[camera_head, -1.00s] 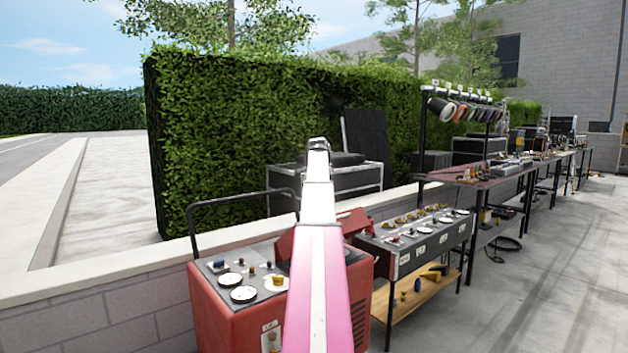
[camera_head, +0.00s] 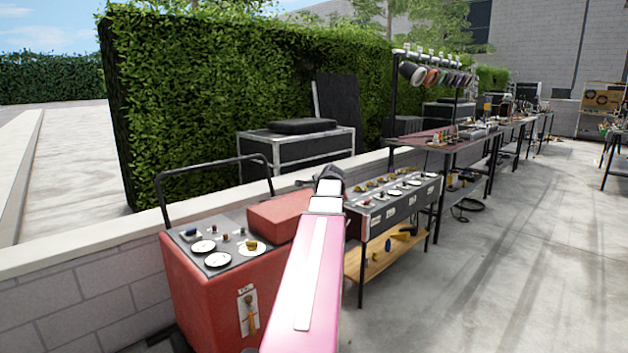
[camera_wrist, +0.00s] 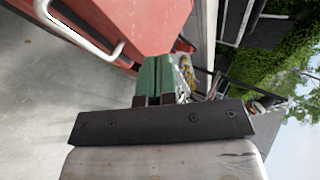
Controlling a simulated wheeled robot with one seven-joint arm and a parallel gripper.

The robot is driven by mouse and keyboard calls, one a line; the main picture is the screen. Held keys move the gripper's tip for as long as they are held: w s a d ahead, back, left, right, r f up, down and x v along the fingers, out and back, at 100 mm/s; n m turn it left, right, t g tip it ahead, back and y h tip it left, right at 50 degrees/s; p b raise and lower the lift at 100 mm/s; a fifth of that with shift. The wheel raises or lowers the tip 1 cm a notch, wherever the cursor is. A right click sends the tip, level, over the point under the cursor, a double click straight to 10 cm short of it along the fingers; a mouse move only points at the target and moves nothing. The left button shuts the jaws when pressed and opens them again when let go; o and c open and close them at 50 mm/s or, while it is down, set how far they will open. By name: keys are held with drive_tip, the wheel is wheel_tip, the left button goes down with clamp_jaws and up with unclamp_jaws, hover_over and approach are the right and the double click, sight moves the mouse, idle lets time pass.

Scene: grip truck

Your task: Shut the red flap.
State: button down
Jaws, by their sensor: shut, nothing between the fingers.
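In the head view the red cart (camera_head: 200,285) stands at the lower left, with a grey top of knobs and dials. The red flap (camera_head: 275,212) is at the right of its top, partly hidden by my pink arm; I cannot tell whether it is fully down. In the wrist view my gripper (camera_wrist: 158,60) has green fingers held together with nothing between them. A red surface (camera_wrist: 160,22) with a pale metal handle (camera_wrist: 85,35) lies beyond and left of the fingertips; I cannot tell if they touch it. The fingers are not clear in the head view.
A low wall (camera_head: 60,255) and hedge (camera_head: 210,90) run behind the cart. A black case (camera_head: 290,150) stands behind it. A control console (camera_head: 395,205) on a stand is close on the right, with long workbenches (camera_head: 465,148) beyond. The paved floor (camera_head: 510,270) at right is clear.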

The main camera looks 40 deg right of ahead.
wheel_tip(320, 180, down, 13)
drive_tip(key=s, duration=0.2)
drive_tip(key=shift+r, duration=0.2)
drive_tip(key=shift+w, duration=0.1)
idle(0.3)
drive_tip(key=s+a+r, duration=0.2)
drive_tip(key=s+r, duration=0.2)
drive_tip(key=s, duration=0.8)
drive_tip(key=shift+s+a+r, duration=0.2)
drive_tip(key=shift+r, duration=0.2)
drive_tip(key=shift+s, duration=0.1)
